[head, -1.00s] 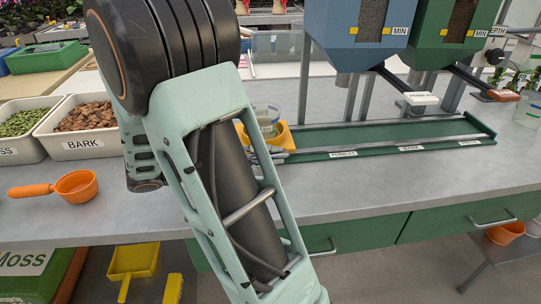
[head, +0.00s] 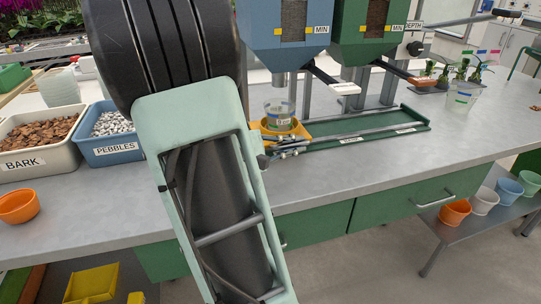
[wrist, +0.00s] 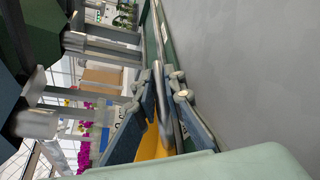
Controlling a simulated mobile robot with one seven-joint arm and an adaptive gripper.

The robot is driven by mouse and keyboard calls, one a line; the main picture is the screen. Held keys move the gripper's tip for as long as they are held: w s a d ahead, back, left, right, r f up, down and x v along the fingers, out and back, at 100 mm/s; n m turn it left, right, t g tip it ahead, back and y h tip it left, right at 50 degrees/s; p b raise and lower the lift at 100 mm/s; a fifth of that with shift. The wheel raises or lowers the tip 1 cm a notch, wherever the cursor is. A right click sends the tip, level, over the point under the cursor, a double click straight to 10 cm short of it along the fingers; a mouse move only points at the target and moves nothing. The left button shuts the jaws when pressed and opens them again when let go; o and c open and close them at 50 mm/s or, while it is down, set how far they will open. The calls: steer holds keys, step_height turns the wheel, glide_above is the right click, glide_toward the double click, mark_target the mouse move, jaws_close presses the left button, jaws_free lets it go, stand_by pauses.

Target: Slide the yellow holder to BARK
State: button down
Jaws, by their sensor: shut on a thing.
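The yellow holder (head: 268,131) sits at the left part of the green slide rail (head: 415,121), below the blue hopper's spout. My gripper (head: 291,146) is at the holder's front, partly hidden by my arm. Two labels show on the rail to the right of the holder, too small to read surely. Any label by the holder is hidden by my gripper.
The blue hopper (head: 289,26) and green hopper (head: 369,35) hang over the rail with their levers. The rail right of the holder is clear. Bins of bark (head: 38,150) and pebbles (head: 108,148) stand left. A clear cup (head: 460,101) stands back right.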

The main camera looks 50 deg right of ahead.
steer(key=s+d+b, duration=0.2)
steer(key=s+d, duration=0.1)
steer(key=d, duration=0.2)
steer(key=s+d+b, duration=0.2)
steer(key=s+d, duration=0.1)
steer(key=d, duration=0.2)
steer(key=s+d+b, duration=0.2)
steer(key=s+d, duration=0.1)
steer(key=d, duration=0.2)
steer(key=shift+s+d+f, duration=0.1)
steer(key=shift+s+f, duration=0.05)
steer(key=shift+s, duration=0.1)
steer(key=shift+s+d+b, duration=0.3)
steer(key=shift+s+d, duration=0.15)
steer(key=shift+d, duration=0.35)
steer(key=c, duration=2)
jaws_free()
steer(key=v, duration=1.2)
steer(key=shift+w, duration=0.15)
